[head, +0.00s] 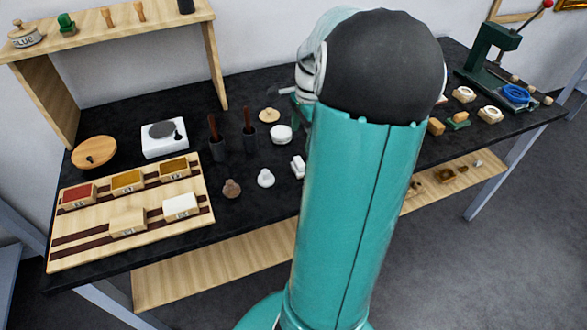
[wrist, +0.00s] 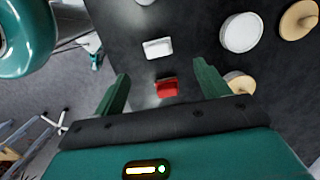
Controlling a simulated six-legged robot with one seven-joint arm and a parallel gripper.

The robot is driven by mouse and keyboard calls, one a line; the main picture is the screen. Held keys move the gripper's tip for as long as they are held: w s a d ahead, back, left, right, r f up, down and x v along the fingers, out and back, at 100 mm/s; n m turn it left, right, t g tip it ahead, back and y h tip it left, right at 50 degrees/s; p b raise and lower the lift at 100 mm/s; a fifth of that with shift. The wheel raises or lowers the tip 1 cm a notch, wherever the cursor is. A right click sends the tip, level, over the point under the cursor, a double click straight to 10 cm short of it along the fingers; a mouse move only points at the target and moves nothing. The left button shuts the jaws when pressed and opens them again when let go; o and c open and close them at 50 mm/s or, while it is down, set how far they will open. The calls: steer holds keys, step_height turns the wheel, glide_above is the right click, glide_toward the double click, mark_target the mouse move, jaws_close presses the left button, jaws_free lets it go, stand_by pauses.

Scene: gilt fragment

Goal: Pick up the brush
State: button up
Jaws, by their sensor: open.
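I cannot tell for sure which thing is the brush. In the head view, a brown handle (head: 213,127) and another brown handle (head: 247,121) stand upright in dark cups, and their ends are hidden. In the wrist view, a small red block-like thing (wrist: 166,88) lies on the dark bench top, between my fingers in the picture; I cannot tell if it is a brush. My gripper (wrist: 162,72) is open and empty, with its green fingers spread over the bench. In the head view my arm hides most of the gripper and the bench below it.
A white block (wrist: 157,47), a white round tub (wrist: 240,32) and a wooden disc (wrist: 300,20) lie near the gripper. A wooden tray (head: 60,245) with several labelled boxes is at left. A green press (head: 490,52) stands at right. A wooden shelf (head: 110,28) rises at the back left.

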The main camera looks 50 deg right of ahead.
mark_target(300, 161)
step_height(300, 161, down, 6)
steer(key=shift+r, duration=0.1)
steer(key=shift+w+a+f, duration=0.1)
steer(key=shift+a+f, duration=0.1)
steer(key=shift+f, duration=0.7)
steer(key=shift+s+a+f, duration=0.1)
steer(key=shift+a+f, duration=0.05)
steer(key=shift+f, duration=0.8)
steer(key=shift+w+a+f, duration=0.1)
steer(key=shift+a+f, duration=0.1)
steer(key=shift+f, duration=0.7)
steer(key=c, duration=1.1)
